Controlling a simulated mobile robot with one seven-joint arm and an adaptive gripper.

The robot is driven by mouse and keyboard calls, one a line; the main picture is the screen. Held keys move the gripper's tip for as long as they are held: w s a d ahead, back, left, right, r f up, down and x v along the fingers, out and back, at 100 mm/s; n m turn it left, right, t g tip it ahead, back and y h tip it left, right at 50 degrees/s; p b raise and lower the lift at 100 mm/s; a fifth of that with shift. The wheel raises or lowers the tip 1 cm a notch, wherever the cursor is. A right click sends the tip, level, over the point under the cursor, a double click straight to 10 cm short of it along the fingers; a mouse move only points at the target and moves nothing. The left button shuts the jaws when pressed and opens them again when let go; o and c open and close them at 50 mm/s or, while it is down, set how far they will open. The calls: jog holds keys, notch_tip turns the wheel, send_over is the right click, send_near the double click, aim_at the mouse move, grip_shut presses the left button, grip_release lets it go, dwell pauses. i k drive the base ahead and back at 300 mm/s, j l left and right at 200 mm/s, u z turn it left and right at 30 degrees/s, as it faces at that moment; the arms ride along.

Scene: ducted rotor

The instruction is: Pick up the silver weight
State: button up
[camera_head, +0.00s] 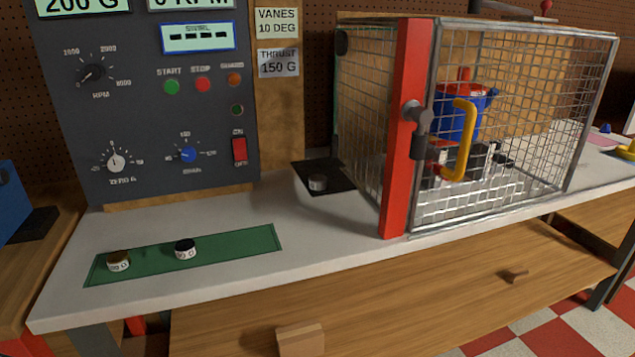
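A small silver weight (317,183) sits on a dark square pad (343,172) on the bench, between the control panel and the mesh cage. It appears upright and nothing covers it. Two other small weights stand on a green mat (222,254) at the front left: one with a brown top (119,261) and one with a black top (185,249). My gripper is not in view.
The grey control panel (150,120) stands behind the mat. The mesh cage, with a red post (405,130) and yellow handle (462,140), stands right of the pad and encloses a blue and red device (455,115). The bench top (320,235) in front of the pad is clear.

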aim_at(316, 181)
jog(key=i+l, duration=0.1)
jog(key=l, duration=0.8)
jog(key=i+l, duration=0.15)
jog(key=l, duration=0.25)
